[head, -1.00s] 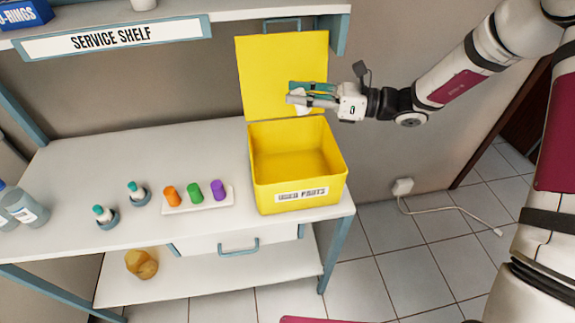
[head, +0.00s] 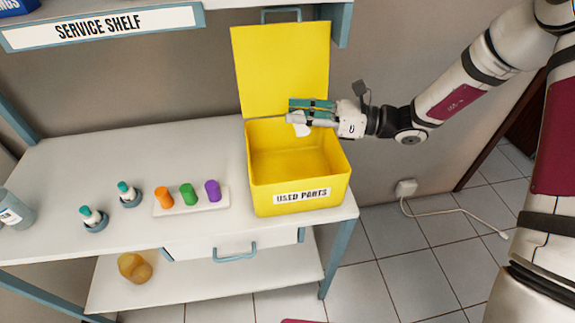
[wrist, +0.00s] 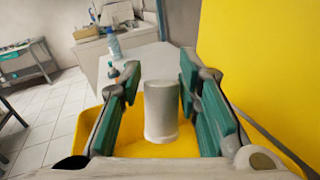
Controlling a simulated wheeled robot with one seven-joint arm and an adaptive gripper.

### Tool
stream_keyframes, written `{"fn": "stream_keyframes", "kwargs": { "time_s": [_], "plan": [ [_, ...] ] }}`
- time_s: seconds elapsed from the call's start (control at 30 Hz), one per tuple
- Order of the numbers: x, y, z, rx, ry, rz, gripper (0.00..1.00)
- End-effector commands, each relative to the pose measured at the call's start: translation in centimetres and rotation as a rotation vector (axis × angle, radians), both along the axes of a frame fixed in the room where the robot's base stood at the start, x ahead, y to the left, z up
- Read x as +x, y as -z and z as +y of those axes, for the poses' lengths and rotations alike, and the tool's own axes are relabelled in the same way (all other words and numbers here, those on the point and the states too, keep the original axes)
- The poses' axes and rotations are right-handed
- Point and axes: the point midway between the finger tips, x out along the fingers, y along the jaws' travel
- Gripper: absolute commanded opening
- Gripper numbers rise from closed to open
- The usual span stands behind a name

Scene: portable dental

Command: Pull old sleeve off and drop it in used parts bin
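The old sleeve (wrist: 161,110) is a plain white-grey cylinder between my gripper's two teal fingers in the wrist view. In the head view a white end of the sleeve (head: 301,130) shows below the fingers. The yellow used parts bin (head: 300,197) stands at the table's right end with its lid (head: 283,68) raised. My gripper is over the bin's back right part, in front of the lid. The bin's visible floor looks empty.
A white tray (head: 220,204) holds an orange, a green and a purple piece. Two teal-topped parts (head: 92,217) (head: 127,192) stand in round holders to its left. A grey-blue bottle (head: 14,210) is at the far left. The service shelf (head: 105,27) overhangs the table's back.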

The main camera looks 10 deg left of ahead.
Motion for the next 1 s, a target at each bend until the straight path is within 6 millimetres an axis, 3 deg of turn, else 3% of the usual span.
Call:
{"fn": "stream_keyframes", "kwargs": {
  "time_s": [0.47, 1.0],
  "plan": [
    [0.1, 0.0, -0.9, 0.000, 0.003, 0.000, 0.48],
    [-0.5, 0.0, -10.5, -0.001, 0.003, -0.001, 0.48]
  ]
}}
